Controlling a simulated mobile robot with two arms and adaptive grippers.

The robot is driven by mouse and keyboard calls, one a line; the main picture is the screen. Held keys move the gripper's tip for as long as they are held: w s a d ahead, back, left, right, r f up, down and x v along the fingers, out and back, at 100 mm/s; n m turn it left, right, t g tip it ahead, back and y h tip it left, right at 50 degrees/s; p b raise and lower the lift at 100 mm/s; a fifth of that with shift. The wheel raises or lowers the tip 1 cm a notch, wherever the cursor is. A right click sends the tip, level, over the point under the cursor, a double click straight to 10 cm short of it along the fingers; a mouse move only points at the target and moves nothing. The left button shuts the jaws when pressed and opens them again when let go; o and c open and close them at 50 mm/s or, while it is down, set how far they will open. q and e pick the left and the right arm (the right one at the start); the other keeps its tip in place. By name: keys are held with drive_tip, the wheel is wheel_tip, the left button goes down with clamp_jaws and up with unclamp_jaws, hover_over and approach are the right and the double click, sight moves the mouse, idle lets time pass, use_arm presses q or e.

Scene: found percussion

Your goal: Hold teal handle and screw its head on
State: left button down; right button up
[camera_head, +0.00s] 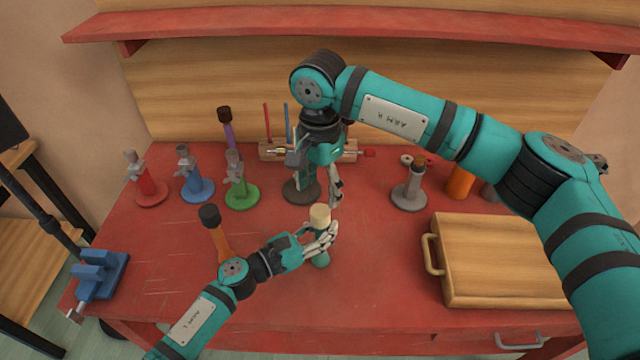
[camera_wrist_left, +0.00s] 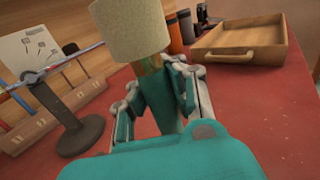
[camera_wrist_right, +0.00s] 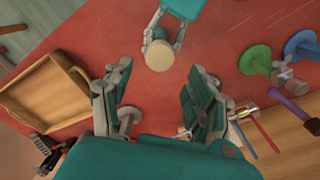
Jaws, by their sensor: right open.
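The teal handle (camera_head: 321,259) stands upright near the front middle of the red bench, and it also shows in the left wrist view (camera_wrist_left: 162,103). The cream cylindrical head (camera_head: 320,215) sits on top of it, with a narrow brass-coloured part visible just below the head (camera_wrist_left: 131,30). How tightly the head is seated cannot be told. My left gripper (camera_head: 318,243) is shut around the handle below the head. My right gripper (camera_head: 335,190) is open and empty, above and behind the head. The right wrist view shows the head (camera_wrist_right: 159,55) beyond its spread fingers.
A wooden tray (camera_head: 500,260) with a handle lies at right. Red, blue and green stands (camera_head: 242,195) are at left, and a grey stand (camera_head: 408,196) is right of centre. An orange handle (camera_head: 217,237) stands close to my left arm. A blue vise (camera_head: 100,275) is at the left edge.

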sight(320, 211)
drive_tip(key=shift+f, duration=4)
clamp_jaws()
drive_tip(key=m, duration=1)
drive_tip(key=shift+m, duration=0.3)
drive_tip(key=m, duration=0.4)
drive_tip(key=shift+m, duration=0.4)
drive_tip(key=m, duration=0.4)
drive_tip(key=shift+m, duration=0.3)
drive_tip(key=shift+o, duration=0.3)
unclamp_jaws()
